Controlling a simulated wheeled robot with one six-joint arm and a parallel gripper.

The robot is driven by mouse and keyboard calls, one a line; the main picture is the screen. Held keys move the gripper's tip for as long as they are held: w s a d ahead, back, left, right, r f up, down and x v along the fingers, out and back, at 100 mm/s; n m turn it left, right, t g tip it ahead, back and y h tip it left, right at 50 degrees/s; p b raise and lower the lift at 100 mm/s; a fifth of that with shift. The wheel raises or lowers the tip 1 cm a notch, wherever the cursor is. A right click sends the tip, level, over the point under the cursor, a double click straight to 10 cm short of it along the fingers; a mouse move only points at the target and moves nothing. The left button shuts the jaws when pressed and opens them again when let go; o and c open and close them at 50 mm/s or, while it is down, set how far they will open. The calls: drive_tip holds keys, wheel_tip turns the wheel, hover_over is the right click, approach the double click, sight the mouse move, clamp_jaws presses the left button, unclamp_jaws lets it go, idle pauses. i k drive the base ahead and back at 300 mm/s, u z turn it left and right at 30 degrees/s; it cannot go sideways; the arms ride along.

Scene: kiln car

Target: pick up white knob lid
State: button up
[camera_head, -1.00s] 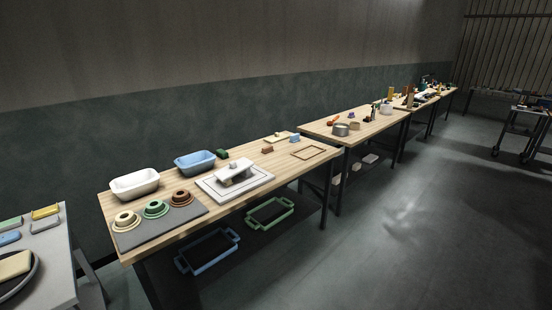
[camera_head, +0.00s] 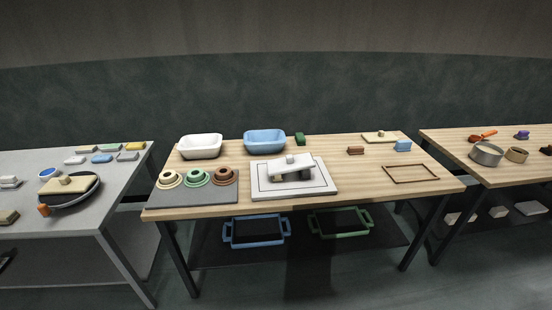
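A white slab-like piece with a small raised bump on top (camera_head: 299,162) looks like the white knob lid, though it is small and I cannot be sure. It sits tilted on a white framed board (camera_head: 262,192) in the middle of the wooden table, with small blocks partly hidden under it. An empty white dish (camera_head: 200,147) and a blue dish (camera_head: 265,142) stand behind, near the back edge. My gripper does not show in this view.
Cream, green and brown ringed pieces (camera_head: 197,178) stand on a grey mat (camera_head: 205,195) at the wooden table's left. Handled blue (camera_head: 256,243) and green (camera_head: 342,234) trays are on the shelf below. A grey table stands left, another wooden table right. Wood is bare around (camera_head: 355,178).

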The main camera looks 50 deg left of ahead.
sight(292, 163)
drive_tip(key=u, duration=0.75)
drive_tip(key=i, duration=1)
drive_tip(key=u, duration=2)
drive_tip(key=i, duration=1.2)
drive_tip(key=u, duration=0.55)
